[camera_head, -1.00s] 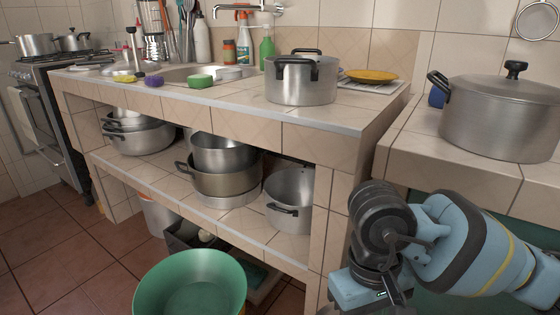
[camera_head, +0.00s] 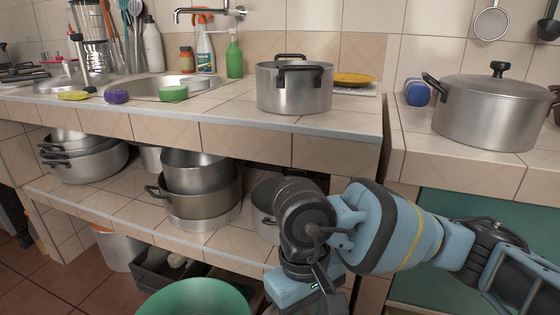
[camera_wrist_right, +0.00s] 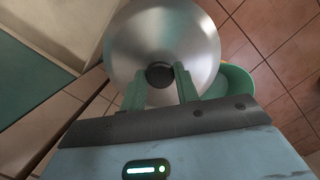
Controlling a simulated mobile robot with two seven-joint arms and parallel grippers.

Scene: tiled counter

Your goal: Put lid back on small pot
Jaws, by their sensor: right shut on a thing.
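The small steel pot (camera_head: 295,92) with black handles stands upright on the tiled counter, with no lid visible on it. In the right wrist view, a round shiny metal lid (camera_wrist_right: 165,35) with a dark knob (camera_wrist_right: 159,75) is in my right gripper (camera_wrist_right: 160,82). The two green fingers are shut on the knob from both sides. The lid is held over the floor area, away from the pot. In the head view my right arm is at lower right, below counter height; its fingers and the lid are hidden there. My left gripper is not in view.
A large lidded pot (camera_head: 487,112) stands on the right counter (camera_head: 460,163). Pots fill the shelf below. A green tub (camera_head: 195,300) is on the floor. The counter's front edge lies between arm and pot.

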